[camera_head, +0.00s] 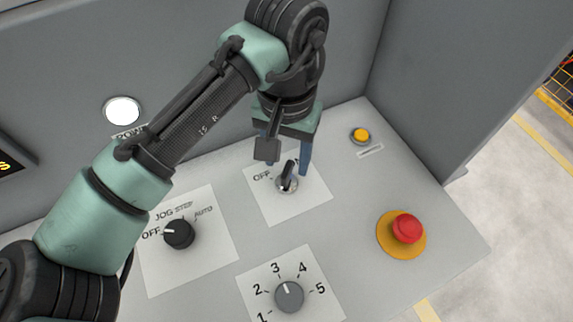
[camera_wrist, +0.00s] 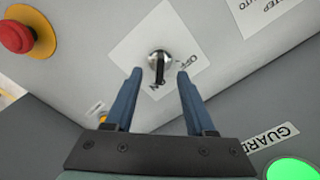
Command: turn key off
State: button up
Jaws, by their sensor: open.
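The key (camera_head: 288,174) is a dark key switch in a round silver lock on a white label marked OFF at its left; the other mark is mostly hidden by my gripper. In the head view the key stands near upright and points away from OFF. It also shows in the wrist view (camera_wrist: 159,66), with its handle lying between the lines of my fingers. My gripper (camera_head: 287,165) has blue fingers and is open around the key's far side, one finger on each side. In the wrist view my gripper (camera_wrist: 156,73) shows a gap on both sides of the key.
On the grey sloped panel are a black mode knob (camera_head: 179,234), a grey numbered knob (camera_head: 289,296), a red emergency button (camera_head: 408,228) and a small yellow button (camera_head: 361,135). A grey wall rises behind. A lit white button (camera_head: 122,111) sits on it.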

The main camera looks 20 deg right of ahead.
aim_at(287, 168)
jog(key=shift+f+b, duration=0.95)
jog(key=shift+f, duration=1.25)
jog(key=shift+r+p, duration=0.15)
jog(key=shift+p, duration=0.25)
grip_shut()
